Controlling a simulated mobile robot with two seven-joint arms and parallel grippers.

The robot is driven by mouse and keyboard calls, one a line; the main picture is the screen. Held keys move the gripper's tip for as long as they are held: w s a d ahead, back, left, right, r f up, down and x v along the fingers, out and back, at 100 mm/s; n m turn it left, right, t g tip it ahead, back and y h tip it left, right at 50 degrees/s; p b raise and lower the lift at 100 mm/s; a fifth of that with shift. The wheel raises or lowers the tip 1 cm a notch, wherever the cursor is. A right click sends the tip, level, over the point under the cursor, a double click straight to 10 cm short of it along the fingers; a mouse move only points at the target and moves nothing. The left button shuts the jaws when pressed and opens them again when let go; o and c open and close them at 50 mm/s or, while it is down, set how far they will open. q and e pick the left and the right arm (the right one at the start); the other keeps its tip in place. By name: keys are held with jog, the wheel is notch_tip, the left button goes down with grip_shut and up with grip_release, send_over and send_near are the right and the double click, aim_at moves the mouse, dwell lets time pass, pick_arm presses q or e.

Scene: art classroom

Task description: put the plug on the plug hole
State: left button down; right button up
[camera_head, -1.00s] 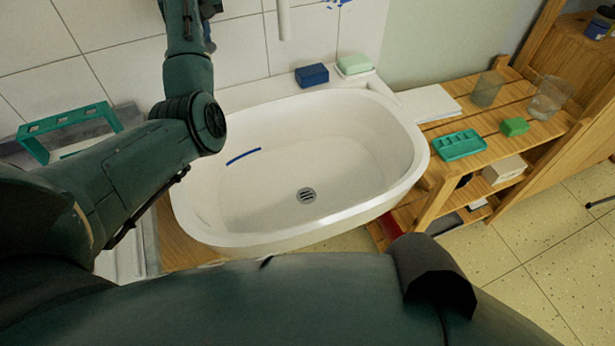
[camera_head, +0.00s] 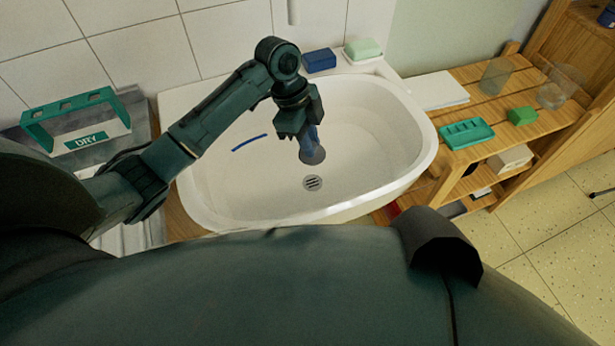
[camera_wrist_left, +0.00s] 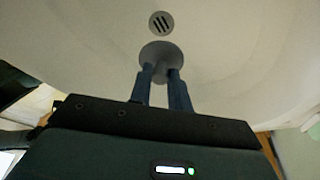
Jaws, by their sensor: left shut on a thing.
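The plug (camera_head: 313,156) is a grey disc held below my left gripper (camera_head: 310,138), which is shut on it. In the head view the plug is over the white sink basin (camera_head: 220,196), just behind the plug hole (camera_head: 313,183), a round slotted metal drain. In the left wrist view the plug (camera_wrist_left: 160,54) sits between the two fingertips (camera_wrist_left: 162,76), and the plug hole (camera_wrist_left: 161,24) shows just beyond it, uncovered. The plug is apart from the hole sideways; its height above the basin is hard to judge. My right gripper is not in view.
A blue mark (camera_head: 249,142) is on the basin's left inner side. A blue sponge (camera_head: 319,60) and green soap (camera_head: 362,49) lie at the sink's back edge. A teal rack (camera_head: 84,141) marked DRY stands left. A wooden shelf (camera_head: 548,122) stands right.

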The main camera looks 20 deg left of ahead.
aim_at(311, 160)
pick_arm(q)
jog(key=x, duration=0.3)
jog(key=a+x, duration=0.1)
jog(key=x, duration=0.1)
jog(key=shift+s+f, duration=0.3)
jog(key=shift+f, duration=0.1)
jog(key=shift+d+f+b, duration=0.1)
jog(key=shift+f+b, duration=0.2)
jog(key=shift+f, duration=2)
jog(key=shift+f, duration=0.1)
jog(key=shift+f, duration=0.15)
jog(key=c, duration=1.3)
grip_release()
jog(key=v, duration=1.2)
jog(key=shift+w+r+p, duration=0.1)
jog(key=shift+r+p, duration=0.15)
jog(key=shift+p, duration=0.15)
